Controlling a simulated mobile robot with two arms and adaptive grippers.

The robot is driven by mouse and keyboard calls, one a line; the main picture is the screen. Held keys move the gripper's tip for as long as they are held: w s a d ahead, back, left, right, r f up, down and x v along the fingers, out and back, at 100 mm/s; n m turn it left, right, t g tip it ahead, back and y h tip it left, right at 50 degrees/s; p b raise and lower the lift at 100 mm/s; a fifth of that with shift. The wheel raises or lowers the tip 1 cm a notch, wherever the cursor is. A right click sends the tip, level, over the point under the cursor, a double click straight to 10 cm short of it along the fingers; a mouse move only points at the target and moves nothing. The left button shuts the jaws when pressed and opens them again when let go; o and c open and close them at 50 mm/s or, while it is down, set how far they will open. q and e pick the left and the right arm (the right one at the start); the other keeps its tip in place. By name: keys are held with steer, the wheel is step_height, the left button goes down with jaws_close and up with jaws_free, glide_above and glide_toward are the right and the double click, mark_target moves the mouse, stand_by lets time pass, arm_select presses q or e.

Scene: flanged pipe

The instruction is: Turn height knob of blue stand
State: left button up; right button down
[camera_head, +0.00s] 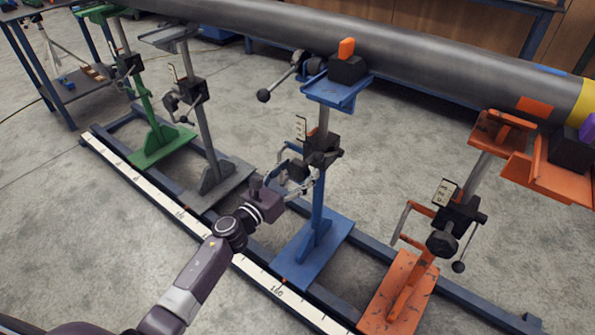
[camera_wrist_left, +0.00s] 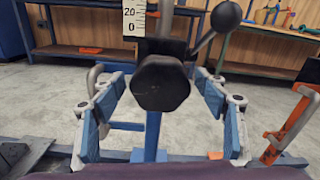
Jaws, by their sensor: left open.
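The blue stand (camera_head: 318,235) is upright on the floor rails, with its blue cradle (camera_head: 337,90) up at the pipe. A black clamp block (camera_head: 322,150) with a scale plate sits partway up its post. In the left wrist view a black faceted height knob (camera_wrist_left: 162,82) faces the camera, with a ball-ended lever (camera_wrist_left: 225,17) behind it to the upper right. My left gripper (camera_head: 297,180) is open at the stand's post, just below the clamp block. In the left wrist view its blue-padded fingers (camera_wrist_left: 160,115) stand either side of the knob, apart from it.
A long grey pipe (camera_head: 400,60) runs above the stands. An orange stand (camera_head: 405,285) is at the right, and grey (camera_head: 215,175) and green (camera_head: 160,142) stands are at the left. A white ruler rail (camera_head: 165,205) runs in front of the bases.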

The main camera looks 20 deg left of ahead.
arm_select(q)
steer(key=c, duration=1.2)
steer(key=shift+o, duration=0.2)
steer(key=shift+n, duration=0.4)
